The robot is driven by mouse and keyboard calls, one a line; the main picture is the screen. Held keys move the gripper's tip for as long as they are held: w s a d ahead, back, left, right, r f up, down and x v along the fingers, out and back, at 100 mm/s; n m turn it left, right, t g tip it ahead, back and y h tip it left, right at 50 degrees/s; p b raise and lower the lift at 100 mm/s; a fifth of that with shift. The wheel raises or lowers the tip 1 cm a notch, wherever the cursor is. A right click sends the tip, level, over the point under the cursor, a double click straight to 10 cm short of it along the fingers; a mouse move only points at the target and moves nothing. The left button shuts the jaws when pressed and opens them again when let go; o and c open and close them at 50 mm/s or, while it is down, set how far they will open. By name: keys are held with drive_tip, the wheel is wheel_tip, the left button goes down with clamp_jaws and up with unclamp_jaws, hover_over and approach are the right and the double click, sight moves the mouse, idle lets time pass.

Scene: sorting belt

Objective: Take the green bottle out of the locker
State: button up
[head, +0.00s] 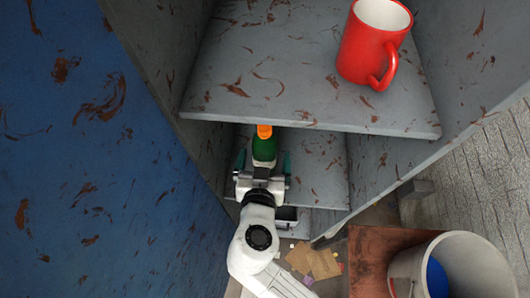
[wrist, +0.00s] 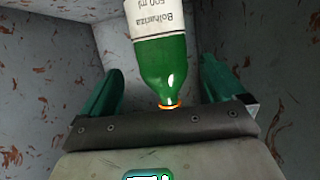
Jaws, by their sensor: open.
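The green bottle (head: 264,150) stands in the lower compartment of the grey locker (head: 300,125), under the shelf. It has an orange cap, and in the wrist view the bottle (wrist: 163,65) shows a white label with dark print. My gripper (head: 263,165) reaches into that compartment from the front. Its two green fingers are open, one on each side of the bottle, with a gap to it on both sides. In the wrist view the fingers of my gripper (wrist: 160,85) flank the bottle. The shelf hides part of the compartment's upper space.
A red mug (head: 372,45) stands on the shelf above. The shelf edge lies just over the bottle. A blue locker door (head: 90,150) is at the left. A grey bucket (head: 455,265) with something blue inside stands at the lower right by a reddish-brown surface (head: 375,255). Cardboard (head: 315,262) lies below.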

drive_tip(key=shift+p+x, duration=0.7)
drive_tip(key=shift+x, duration=1.95)
drive_tip(key=shift+a, duration=0.15)
drive_tip(key=shift+c, duration=0.2)
drive_tip(key=shift+r, duration=0.1)
drive_tip(key=c, duration=1.6)
